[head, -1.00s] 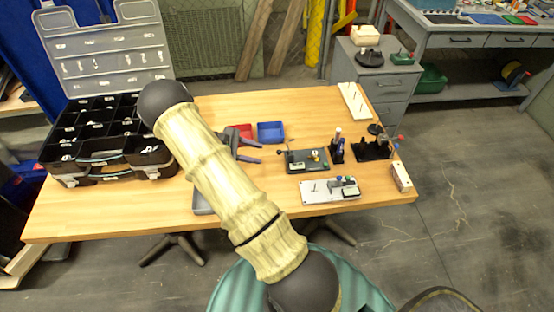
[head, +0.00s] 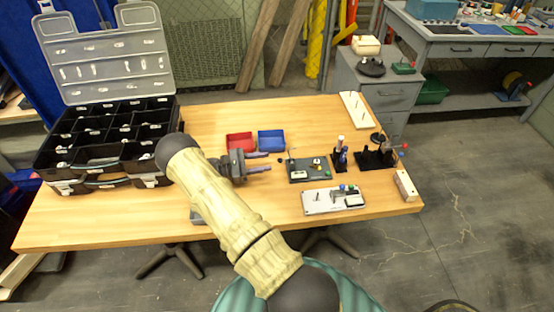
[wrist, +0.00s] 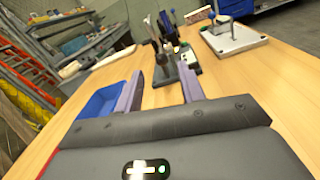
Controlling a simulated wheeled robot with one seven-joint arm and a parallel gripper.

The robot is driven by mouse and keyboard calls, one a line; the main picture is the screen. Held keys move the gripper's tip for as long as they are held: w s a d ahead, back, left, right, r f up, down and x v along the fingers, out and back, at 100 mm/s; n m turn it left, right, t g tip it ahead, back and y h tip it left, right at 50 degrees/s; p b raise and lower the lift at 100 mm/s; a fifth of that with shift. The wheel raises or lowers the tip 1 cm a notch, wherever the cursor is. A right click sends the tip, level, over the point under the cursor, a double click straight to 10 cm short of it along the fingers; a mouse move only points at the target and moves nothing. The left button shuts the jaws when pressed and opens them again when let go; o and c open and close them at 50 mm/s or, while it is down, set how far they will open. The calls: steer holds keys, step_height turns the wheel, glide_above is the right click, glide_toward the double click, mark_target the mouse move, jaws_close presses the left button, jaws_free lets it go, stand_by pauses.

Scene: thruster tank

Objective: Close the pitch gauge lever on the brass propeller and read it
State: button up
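My gripper (head: 264,176) is open and empty over the table, its two purple-grey fingers pointing right. Just beyond its fingertips is a dark base plate (head: 300,178) with a small pale display, a small brass-yellow part (head: 317,162) and a thin upright lever (head: 291,158) at its left end. I take this as the pitch gauge with the propeller; they are too small to be sure. In the wrist view the dark fixture (wrist: 166,72) stands ahead between the open fingers (wrist: 160,84), apart from them. The display reading is not legible.
A pale plate (head: 318,207) with coloured knobs lies in front of the dark one. Black stands (head: 376,158) are to the right. A red bin (head: 240,142) and a blue bin (head: 271,141) sit behind my gripper. A black organiser (head: 100,150) fills the table's left.

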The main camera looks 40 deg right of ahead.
steer(key=p+x, duration=0.1)
steer(key=x, duration=0.3)
steer(key=shift+s+d+r, duration=0.1)
steer(key=shift+s+d, duration=0.05)
steer(key=shift+s, duration=0.15)
steer(key=shift+s+d, duration=0.15)
steer(key=shift+d, duration=0.35)
steer(key=shift+s, duration=0.1)
jaws_close()
